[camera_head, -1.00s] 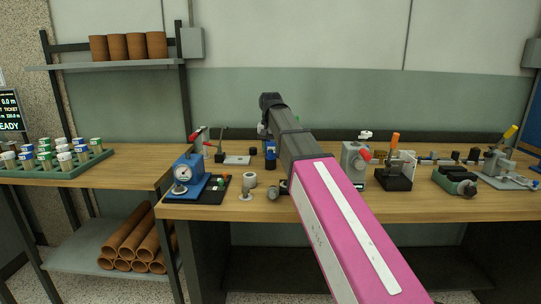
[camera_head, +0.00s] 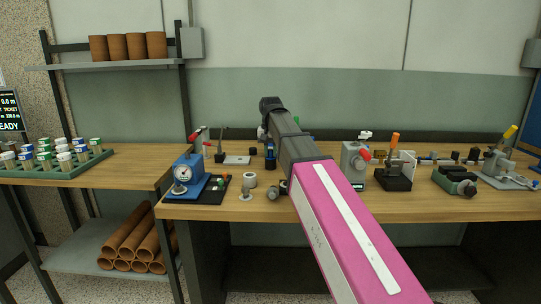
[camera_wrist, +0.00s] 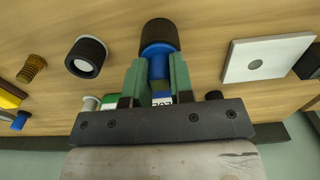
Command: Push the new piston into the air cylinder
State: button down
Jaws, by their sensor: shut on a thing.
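In the wrist view my gripper (camera_wrist: 158,85) has its two green fingers closed on a blue piston-like piece (camera_wrist: 157,62). A black round part (camera_wrist: 158,34) is at the piece's far end, in line with it. I cannot tell how far the blue piece sits inside the black part, or whether that is the air cylinder. In the head view a small dark and blue upright piece (camera_head: 270,158) stands on the bench below my wrist. My arm hides the fingers there.
The wooden bench (camera_head: 225,208) also holds a blue dial gauge (camera_head: 184,174), a white round part (camera_head: 250,180) and a grey press (camera_head: 355,162). In the wrist view a black-rimmed round part (camera_wrist: 86,57) is left of my gripper and a white plate (camera_wrist: 266,58) right.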

jog(key=shift+r, duration=2.7)
jog(key=c, duration=1.8)
grip_release()
grip_shut()
jog(key=s+a, duration=0.3)
jog(key=s, duration=0.4)
jog(key=s+a, duration=0.4)
jog(key=s, duration=0.3)
jog(key=shift+s+f, duration=0.2)
jog(key=shift+s, duration=0.2)
jog(key=shift+f, duration=2.6)
jog(key=o, duration=0.9)
grip_release()
